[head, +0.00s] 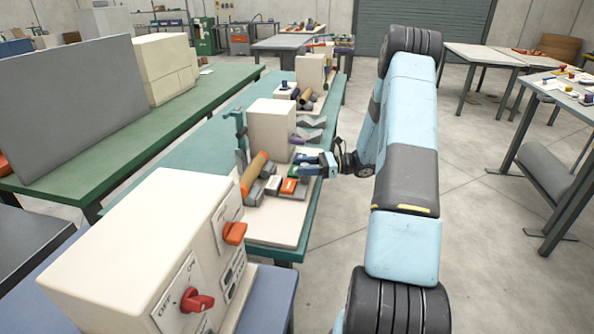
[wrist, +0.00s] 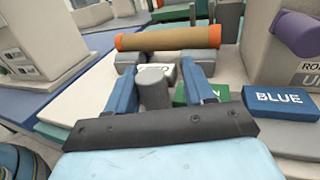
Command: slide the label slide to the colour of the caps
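My gripper (wrist: 160,75) is open, its two blue fingers on either side of an upright grey round post (wrist: 153,90), which looks like the label slide's knob. A gap shows between the post and the right finger. A white label, partly hidden, shows behind the post. To the right are a green plate (wrist: 203,95), its word mostly covered, and a blue plate (wrist: 280,102) reading BLUE. Behind lies a brown roll (wrist: 168,38) with orange-red end caps (wrist: 215,35). In the head view, my gripper (head: 303,165) is over the board, right of the roll (head: 254,173).
A pale machine box (head: 270,129) stands behind the board on the green table (head: 236,115).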

